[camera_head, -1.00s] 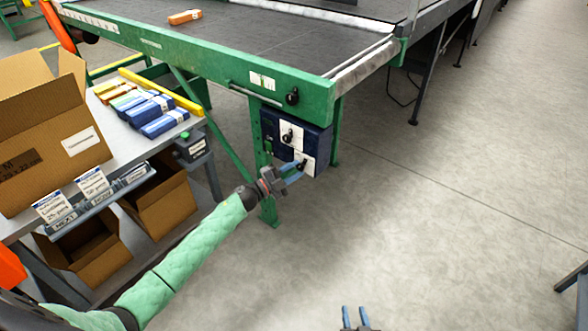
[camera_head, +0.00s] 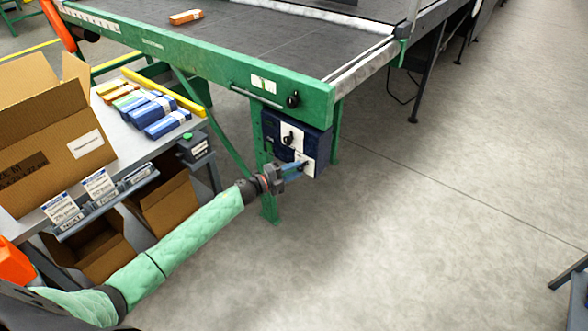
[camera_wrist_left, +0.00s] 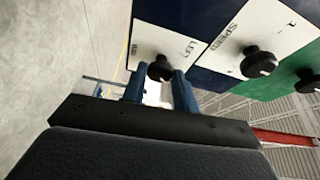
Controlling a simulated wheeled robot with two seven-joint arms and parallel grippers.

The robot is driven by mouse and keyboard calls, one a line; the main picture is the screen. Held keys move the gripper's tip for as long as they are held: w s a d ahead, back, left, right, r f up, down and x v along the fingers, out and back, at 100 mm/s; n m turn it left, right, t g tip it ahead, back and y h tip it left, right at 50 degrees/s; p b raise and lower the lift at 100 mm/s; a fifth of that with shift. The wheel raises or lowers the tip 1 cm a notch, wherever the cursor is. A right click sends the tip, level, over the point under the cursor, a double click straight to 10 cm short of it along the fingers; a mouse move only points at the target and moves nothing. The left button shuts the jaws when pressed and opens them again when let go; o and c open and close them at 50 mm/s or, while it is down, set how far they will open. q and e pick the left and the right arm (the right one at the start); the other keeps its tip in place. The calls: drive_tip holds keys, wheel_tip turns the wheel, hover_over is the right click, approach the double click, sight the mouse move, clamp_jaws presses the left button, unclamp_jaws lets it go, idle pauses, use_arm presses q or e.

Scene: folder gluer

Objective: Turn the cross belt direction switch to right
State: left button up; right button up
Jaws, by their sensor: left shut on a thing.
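The cross belt direction switch is a black knob (camera_wrist_left: 160,68) on a white plate with a "LEFT" label, and the plate (camera_head: 310,148) is the lower one on the blue control box (camera_head: 283,129). My left gripper (camera_head: 300,167) reaches it from the front left. In the left wrist view its two blue fingers (camera_wrist_left: 159,84) are shut on the knob, one on each side. The knob's exact pointing direction is hard to tell, and in the head view the fingers mostly hide it. My right gripper is out of view.
A "SPEED" knob (camera_wrist_left: 258,62) sits close beside the switch on its own plate. Another black knob (camera_head: 293,99) is on the green conveyor frame (camera_head: 190,62). A table with cartons (camera_head: 50,140) stands at left.

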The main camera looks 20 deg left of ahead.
use_arm(q)
drive_tip(key=shift+m+p, duration=0.35)
drive_tip(key=shift+m, duration=0.15)
drive_tip(key=o, duration=1)
drive_tip(key=shift+c, duration=0.2)
drive_tip(key=v, duration=0.7)
drive_tip(key=shift+s+a, duration=0.25)
drive_tip(key=shift+s, duration=0.05)
drive_tip(key=shift+r, duration=0.1)
